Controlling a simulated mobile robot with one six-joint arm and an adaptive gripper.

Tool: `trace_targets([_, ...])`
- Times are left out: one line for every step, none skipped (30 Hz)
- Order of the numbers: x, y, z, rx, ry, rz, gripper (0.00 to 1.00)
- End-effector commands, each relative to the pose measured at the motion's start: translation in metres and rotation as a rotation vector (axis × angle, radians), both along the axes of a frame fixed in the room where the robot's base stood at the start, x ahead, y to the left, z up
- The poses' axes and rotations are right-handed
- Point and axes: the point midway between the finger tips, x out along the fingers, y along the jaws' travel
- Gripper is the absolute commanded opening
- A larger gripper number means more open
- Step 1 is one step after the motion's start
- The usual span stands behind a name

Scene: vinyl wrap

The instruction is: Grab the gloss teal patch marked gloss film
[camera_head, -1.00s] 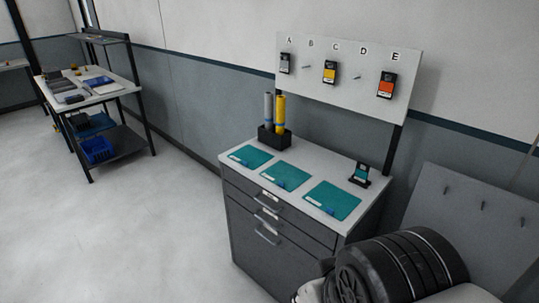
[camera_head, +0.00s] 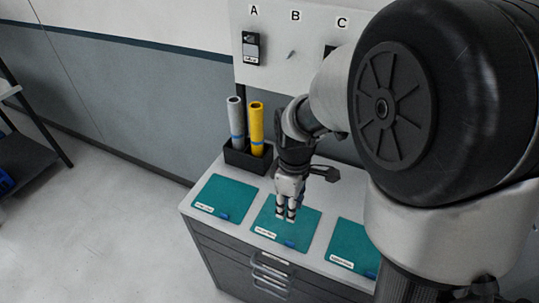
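Three teal patches lie in a row on the cabinet top: a left patch (camera_head: 226,193), a middle patch (camera_head: 305,229) and a right patch (camera_head: 352,245). Each has a small white label and a small blue piece at its front edge. The label text is too small to read, so I cannot tell which one is marked gloss film. My gripper (camera_head: 286,217) points down over the middle patch, its fingers close together. I cannot tell whether it touches the patch or whether the fingers are fully shut. My arm hides part of the right patch's surroundings.
A black holder (camera_head: 248,160) with a grey roll (camera_head: 236,122) and a yellow roll (camera_head: 256,128) stands at the back left of the cabinet top. A pegboard (camera_head: 276,45) with lettered hooks rises behind. My arm covers the right side.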

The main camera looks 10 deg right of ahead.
Motion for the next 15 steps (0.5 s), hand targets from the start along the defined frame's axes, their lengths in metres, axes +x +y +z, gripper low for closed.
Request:
trace_targets([-0.001,0.000,-0.009,0.000,0.006,0.003,0.28])
trace_targets([-0.001,0.000,-0.015,0.000,0.007,0.004,0.28])
trace_targets([-0.001,0.000,-0.023,0.000,0.007,0.004,0.28])
trace_targets([-0.001,0.000,-0.030,0.000,0.008,0.003,0.28])
trace_targets([-0.001,0.000,-0.037,0.000,0.007,0.003,0.28])
trace_targets([-0.002,0.000,-0.046,0.000,0.009,0.003,0.28])
trace_targets([-0.002,0.000,-0.053,0.000,0.007,0.003,0.28])
trace_targets([-0.002,0.000,-0.059,0.000,0.009,0.002,0.28])
trace_targets([-0.002,0.000,-0.068,0.000,0.006,0.002,0.28])
trace_targets([-0.002,0.000,-0.075,0.000,0.007,0.002,0.28])
trace_targets([-0.002,0.000,-0.081,0.000,0.006,0.002,0.28])
trace_targets([-0.002,0.000,-0.089,0.000,0.007,0.002,0.28])
trace_targets([-0.002,0.000,-0.095,0.000,0.006,0.002,0.28])
trace_targets([-0.002,0.000,-0.100,0.000,0.006,0.001,0.28])
trace_targets([-0.002,0.000,-0.105,0.000,0.006,0.001,0.28])
